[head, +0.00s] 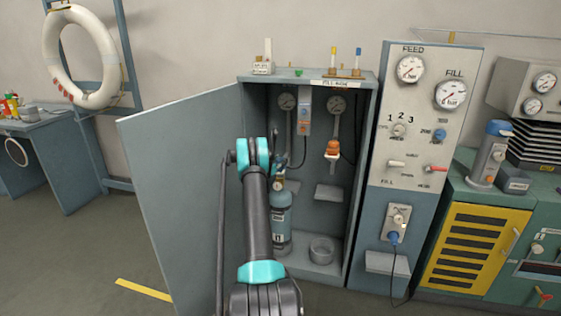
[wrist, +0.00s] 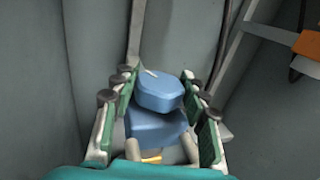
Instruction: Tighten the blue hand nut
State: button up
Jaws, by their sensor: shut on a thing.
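The blue hand nut (wrist: 158,92) shows in the wrist view as a rounded blue block with a small white mark on top. My gripper (wrist: 160,86) has its green-padded fingers on both sides of it and is shut on it. A second, wider blue part (wrist: 155,128) sits just below it, between the fingers. In the head view my arm reaches into the open cabinet (head: 368,160) and hides the nut. A blue cylinder (head: 281,222) stands inside the cabinet, partly behind my arm. I cannot tell how tight the nut is.
The cabinet door (head: 180,190) stands open left of my arm. An orange fitting (head: 332,147) hangs on the cabinet's right side; something orange (wrist: 308,45) shows at the wrist view's right edge. A shelf (head: 331,193) and a grey ring (head: 321,248) are right of the cylinder.

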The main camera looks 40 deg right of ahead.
jog(key=n+t+y, duration=0.1)
jog(key=n+t, duration=0.1)
jog(key=n+t+y, duration=0.1)
jog(key=t+y, duration=0.1)
jog(key=t, duration=0.1)
jog(key=shift+s+d+n, duration=0.15)
jog(key=shift+s+n, duration=0.05)
jog(key=shift+n, duration=0.2)
jog(key=n+t+y, duration=0.4)
jog(key=y, duration=0.2)
jog(key=shift+n, duration=0.3)
jog(key=n+t+y, duration=0.1)
jog(key=y, duration=0.1)
jog(key=n+y, duration=0.2)
jog(key=y, duration=0.1)
jog(key=shift+w+n+t, duration=0.1)
jog(key=shift+n+t, duration=0.2)
jog(key=shift+t, duration=0.1)
jog(key=n+y, duration=0.2)
jog(key=y, duration=0.1)
jog(key=n+y, duration=0.2)
jog(key=y, duration=0.1)
jog(key=shift+y, duration=0.3)
jog(key=shift+n+y, duration=0.3)
jog(key=shift+y, duration=0.2)
jog(key=o, duration=1.2)
jog(key=shift+w, duration=0.1)
